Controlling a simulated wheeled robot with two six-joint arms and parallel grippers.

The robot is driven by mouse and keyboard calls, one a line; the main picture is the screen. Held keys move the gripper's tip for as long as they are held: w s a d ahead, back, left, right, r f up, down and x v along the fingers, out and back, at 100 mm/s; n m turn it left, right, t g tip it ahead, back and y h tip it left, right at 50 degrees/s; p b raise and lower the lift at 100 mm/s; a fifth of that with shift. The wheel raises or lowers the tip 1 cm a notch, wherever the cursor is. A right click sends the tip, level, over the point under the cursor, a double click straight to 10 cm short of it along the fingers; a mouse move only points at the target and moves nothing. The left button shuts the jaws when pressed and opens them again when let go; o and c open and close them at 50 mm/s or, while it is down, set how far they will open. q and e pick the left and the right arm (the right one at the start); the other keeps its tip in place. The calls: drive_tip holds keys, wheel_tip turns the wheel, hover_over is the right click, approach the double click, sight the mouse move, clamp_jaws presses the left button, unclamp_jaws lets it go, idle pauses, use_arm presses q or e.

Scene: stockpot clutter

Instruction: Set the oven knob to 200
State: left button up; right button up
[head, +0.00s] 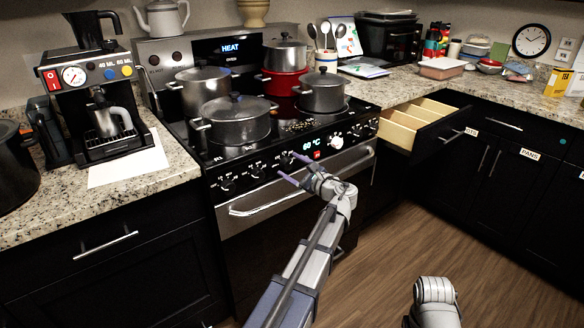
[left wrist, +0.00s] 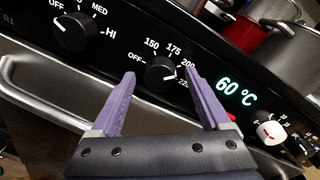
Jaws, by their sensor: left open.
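The oven knob (left wrist: 160,75) is black and round, on the black stove panel, with OFF, 150, 175, 200 and a partly covered 22… printed around it. Its pale mark seems to point to the lower right, near the 22… label; I cannot tell exactly. In the head view the knob (head: 285,159) is small, by my fingertips. My left gripper (left wrist: 159,72) is open, its two purple fingers on either side of the knob in the wrist view; contact cannot be told. It also shows in the head view (head: 289,168). My right gripper is out of view.
A display (left wrist: 236,91) reads 60 °C, with a white knob (left wrist: 270,132) to its right. Another black knob (left wrist: 75,32) is to the left. The oven handle (head: 290,185) runs below the panel. Pots (head: 238,122) stand on the hob. A drawer (head: 415,125) is open at right.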

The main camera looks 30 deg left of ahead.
use_arm(q)
drive_tip(key=v, duration=0.7)
drive_tip(key=shift+d, duration=0.35)
drive_tip(key=shift+s, duration=0.1)
drive_tip(key=s+d+r+n+g+h+p, duration=0.1)
drive_tip(key=s+d+n+g+h+p, duration=0.2)
drive_tip(key=s+d+p, duration=0.9)
drive_tip(key=s+d+r+n+g+h+p, duration=0.2)
drive_tip(key=s+d+n+h+p, duration=0.6)
drive_tip(key=s+d+h+p, duration=0.4)
drive_tip(key=d+g, duration=0.1)
drive_tip(key=d, duration=0.4)
drive_tip(key=shift+s+d, duration=0.15)
drive_tip(key=shift+s, duration=0.2)
drive_tip(key=shift+r, duration=0.15)
